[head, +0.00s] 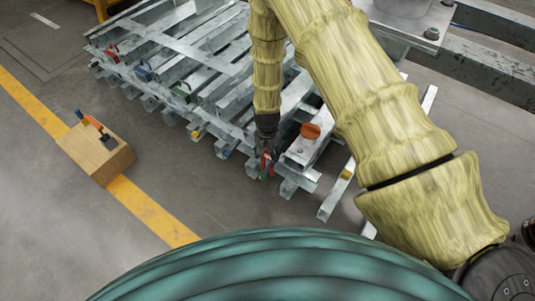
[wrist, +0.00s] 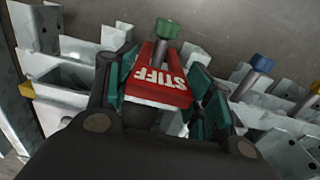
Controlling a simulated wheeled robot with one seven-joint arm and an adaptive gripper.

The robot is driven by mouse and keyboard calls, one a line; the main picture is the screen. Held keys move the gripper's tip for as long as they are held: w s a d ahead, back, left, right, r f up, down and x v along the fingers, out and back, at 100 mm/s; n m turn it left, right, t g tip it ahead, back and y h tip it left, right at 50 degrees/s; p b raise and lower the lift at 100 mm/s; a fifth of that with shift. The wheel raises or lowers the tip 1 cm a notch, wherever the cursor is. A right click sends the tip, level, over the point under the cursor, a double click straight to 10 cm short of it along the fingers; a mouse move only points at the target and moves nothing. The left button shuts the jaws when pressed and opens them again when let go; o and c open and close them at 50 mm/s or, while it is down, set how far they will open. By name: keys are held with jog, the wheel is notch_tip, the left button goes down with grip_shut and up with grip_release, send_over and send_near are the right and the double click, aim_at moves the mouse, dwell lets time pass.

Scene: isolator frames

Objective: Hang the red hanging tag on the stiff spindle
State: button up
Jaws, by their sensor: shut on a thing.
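My gripper (wrist: 160,95) is shut on the red tag (wrist: 158,88), which has white lettering reading "STIFF", upside down in the wrist view. The teal fingers press on its two sides. A spindle with a green knob (wrist: 167,28) rises right behind the tag's far edge; I cannot tell whether the tag is around its shaft or only beside it. A second spindle with a blue knob (wrist: 262,62) stands to the right, apart from the tag. In the head view my gripper (head: 266,158) is at the near edge of the steel frames, with the tag mostly hidden.
Galvanized steel frames (head: 180,50) lie stacked around the gripper, with several coloured knobs along them. A wooden block (head: 97,152) with tools stands on the open floor at left.

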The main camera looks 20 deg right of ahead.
aim_at(267, 168)
jog(key=shift+f+b, duration=1.25)
jog(key=shift+f, duration=2.35)
jog(key=o, duration=1.1)
jog(key=shift+r, duration=0.15)
notch_tip(267, 168, up, 12)
jog(key=shift+f, duration=0.15)
dwell(0.5)
